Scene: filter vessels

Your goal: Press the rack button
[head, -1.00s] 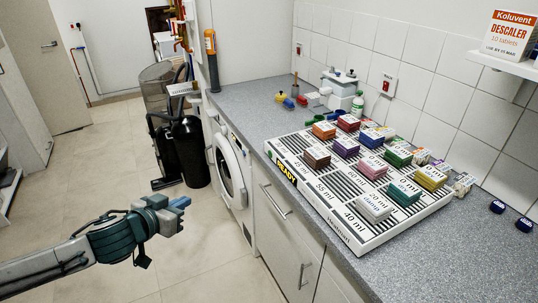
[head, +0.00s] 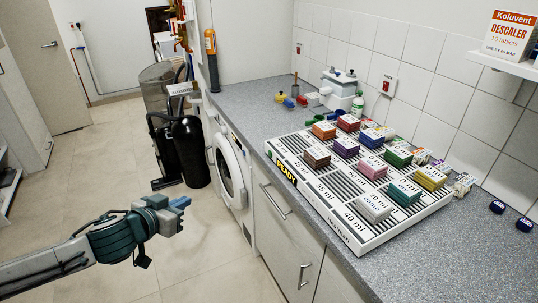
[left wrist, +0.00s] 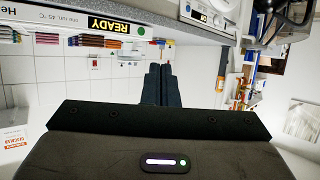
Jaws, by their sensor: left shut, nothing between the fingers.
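A red switch on a white plate (head: 388,86), with a small label that seems to read RACK, is on the tiled wall behind the counter. The white rack (head: 345,232) lies on the counter with a READY display (head: 287,174) and several coloured blocks on it. My left gripper (head: 182,203) is shut and empty over the floor, left of the counter and apart from rack and switch. Its closed fingers (left wrist: 160,86) show in the left wrist view, where the READY display (left wrist: 108,24) is at the upper left. My right gripper is out of view.
A second red switch (head: 299,49) is farther left on the wall. A white vessel (head: 340,90) and a green-capped bottle (head: 357,104) stand at the back of the counter. A washing machine (head: 232,168) and dark cylinders (head: 188,150) stand beyond my gripper. The floor around it is clear.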

